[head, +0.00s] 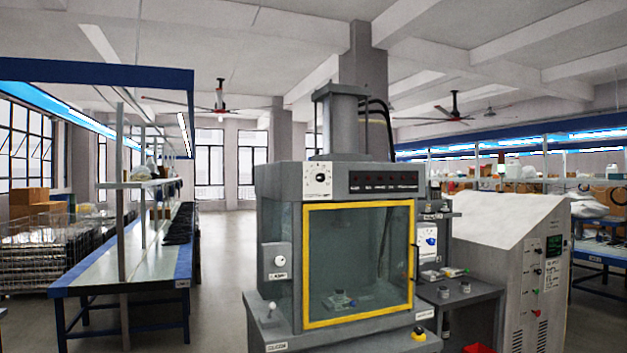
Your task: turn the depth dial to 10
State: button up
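A grey press machine (282,190) with a yellow-framed clear front door (358,203) stands in the middle of the head view. A white dial plate (318,181) with a small dark knob and marks around it is on its upper front left. A round white knob (280,262) on a grey box is on its left side, with a small label below. Another white and blue dial unit (428,241) is on the equipment behind to the right. The labels and dial readings are too small to read, so I cannot tell which is the depth dial. My gripper is out of view.
A grey control cabinet (505,255) stands to the right. A long blue-edged workbench (130,245) is at left, with open floor (224,270) between it and the machine.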

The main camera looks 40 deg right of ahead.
aim_at(320, 178)
jog(key=i, duration=0.85)
jog(key=z, duration=0.05)
